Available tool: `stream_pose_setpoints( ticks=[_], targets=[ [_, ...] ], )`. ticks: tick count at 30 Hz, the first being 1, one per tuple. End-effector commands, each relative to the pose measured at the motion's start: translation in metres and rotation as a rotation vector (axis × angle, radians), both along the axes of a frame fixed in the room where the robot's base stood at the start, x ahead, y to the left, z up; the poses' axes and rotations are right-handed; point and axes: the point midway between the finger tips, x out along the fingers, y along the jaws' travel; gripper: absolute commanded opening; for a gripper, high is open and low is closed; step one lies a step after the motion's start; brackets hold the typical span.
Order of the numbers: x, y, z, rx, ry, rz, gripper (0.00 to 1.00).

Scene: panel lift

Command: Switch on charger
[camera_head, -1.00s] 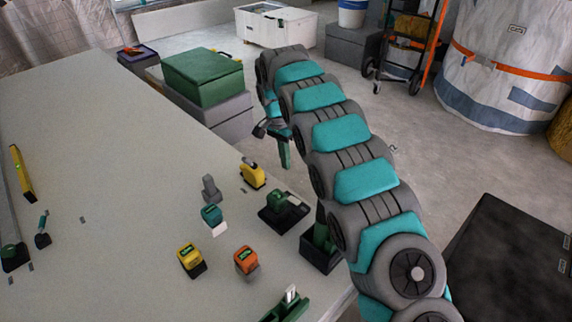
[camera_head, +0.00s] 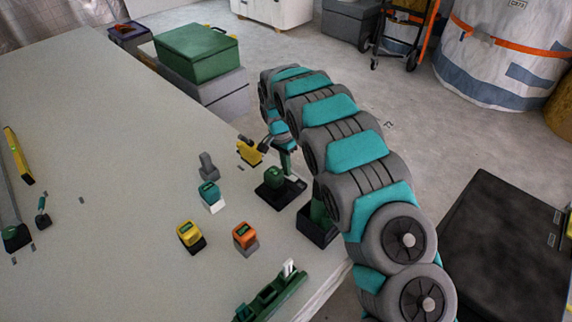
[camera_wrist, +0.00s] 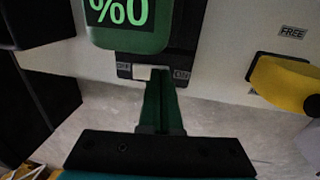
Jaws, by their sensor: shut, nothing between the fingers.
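The charger is a black base (camera_head: 293,189) near the table's right edge in the head view, with a green battery (camera_head: 274,177) on it. In the wrist view the battery (camera_wrist: 128,36) shows a bright green percent display. Below it, the charger's dark front strip (camera_wrist: 124,70) carries a small white switch (camera_wrist: 142,73) with a small label at each side. My gripper (camera_wrist: 166,74) is shut and empty, its green fingertips just right of the white switch, covering part of the strip. I cannot tell whether they touch it. In the head view my gripper (camera_head: 287,168) is beside the charger.
A yellow tool (camera_head: 249,152) lies behind the charger; its yellow shape (camera_wrist: 285,83) is at right in the wrist view. A dark holder (camera_head: 317,225) stands in front. Orange (camera_head: 245,237), yellow (camera_head: 190,235) and teal (camera_head: 209,194) batteries stand left.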

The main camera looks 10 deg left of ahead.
Motion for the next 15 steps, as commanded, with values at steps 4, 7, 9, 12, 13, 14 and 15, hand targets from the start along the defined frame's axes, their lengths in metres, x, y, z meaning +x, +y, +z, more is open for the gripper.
stream_pose_setpoints(
  ticks=[4,7,9,12,13,14,15],
  targets=[
    [0.0001,0.0002,0.0001,0.000,0.000,0.000,0.00],
    [0.0004,0.0003,-0.0003,-0.002,0.001,0.000,0.00],
    [0.0011,0.0008,-0.0010,-0.006,0.003,0.001,0.00],
    [0.0024,0.0017,-0.0028,-0.022,0.011,0.002,0.00],
    [0.0022,0.0016,-0.0038,-0.030,0.017,0.002,0.00],
    [0.0020,0.0015,-0.0052,-0.038,0.023,0.003,0.00],
    [0.0018,0.0017,-0.0075,-0.048,0.030,0.004,0.00]
  ],
)
